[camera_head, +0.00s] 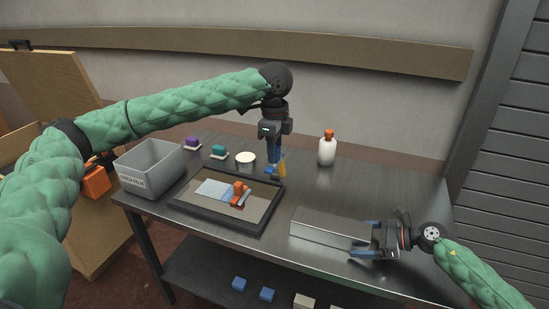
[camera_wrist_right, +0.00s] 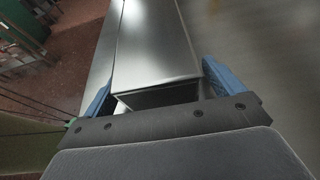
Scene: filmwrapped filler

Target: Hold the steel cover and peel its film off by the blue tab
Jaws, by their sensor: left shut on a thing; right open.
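The steel cover (camera_head: 325,229), a long shiny box shape, lies on the right front of the table. My right gripper (camera_head: 365,238) is open with its blue fingers on either side of the cover's right end. The right wrist view shows the cover (camera_wrist_right: 155,45) running away between the fingers (camera_wrist_right: 160,88). I cannot make out the film or a blue tab on it. My left gripper (camera_head: 275,168) points down at the back middle of the table, apart from the cover, shut on a small yellow thing (camera_head: 282,170) that its fingers partly hide.
A black-rimmed tray (camera_head: 255,228) holds pale sheets and an orange-handled tool (camera_head: 239,190). A grey bin (camera_head: 150,166) stands left. Purple (camera_head: 192,142) and teal (camera_head: 218,151) items, a cream round thing (camera_head: 245,157) and a white bottle (camera_head: 327,152) stand behind. The back right is clear.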

